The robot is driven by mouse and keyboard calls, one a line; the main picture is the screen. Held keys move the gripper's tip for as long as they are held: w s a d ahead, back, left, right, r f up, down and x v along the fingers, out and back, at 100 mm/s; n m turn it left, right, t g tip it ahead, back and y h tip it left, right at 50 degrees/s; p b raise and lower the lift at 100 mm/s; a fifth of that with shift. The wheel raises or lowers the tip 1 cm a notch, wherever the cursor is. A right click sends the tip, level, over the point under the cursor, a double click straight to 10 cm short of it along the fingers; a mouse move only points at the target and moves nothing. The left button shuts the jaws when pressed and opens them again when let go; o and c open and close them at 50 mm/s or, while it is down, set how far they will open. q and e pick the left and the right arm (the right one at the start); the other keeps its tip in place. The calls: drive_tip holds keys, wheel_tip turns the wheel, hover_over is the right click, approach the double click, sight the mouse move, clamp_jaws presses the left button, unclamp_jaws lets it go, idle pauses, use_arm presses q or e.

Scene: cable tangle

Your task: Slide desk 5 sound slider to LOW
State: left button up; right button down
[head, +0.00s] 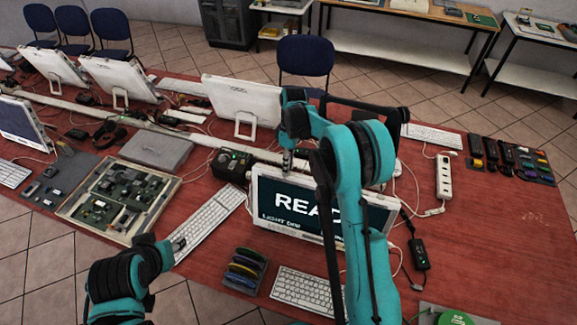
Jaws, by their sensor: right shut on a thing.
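A white-framed screen (262,200) stands on the red table and shows large letters starting "REA"; my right arm hides the rest. My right gripper (288,165) points down at the screen's top edge, left of its middle, and is shut on a small part there. The part is mostly hidden by the fingers. I cannot make out a sound slider, its knob or a LOW mark. My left gripper (177,243) is low at the left, beside the lower end of a white keyboard (210,222); its fingers are too small to read.
A black box (232,164) with a green light stands left of the screen. An open tray of circuit boards (122,200), coloured cable coils (244,268), another keyboard (303,291) and a power strip (443,176) lie around. Loose cables run behind the screen.

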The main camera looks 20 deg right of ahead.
sight(276, 170)
drive_tip(key=w+a, duration=0.2)
drive_tip(key=a, duration=0.1)
drive_tip(key=shift+w+a, duration=0.25)
drive_tip(key=shift+a, duration=0.05)
drive_tip(key=shift+d, duration=0.1)
drive_tip(key=c, duration=1.4)
unclamp_jaws()
drive_tip(key=v, duration=1.2)
drive_tip(key=shift+s+b, duration=0.15)
drive_tip(key=shift+b, duration=0.2)
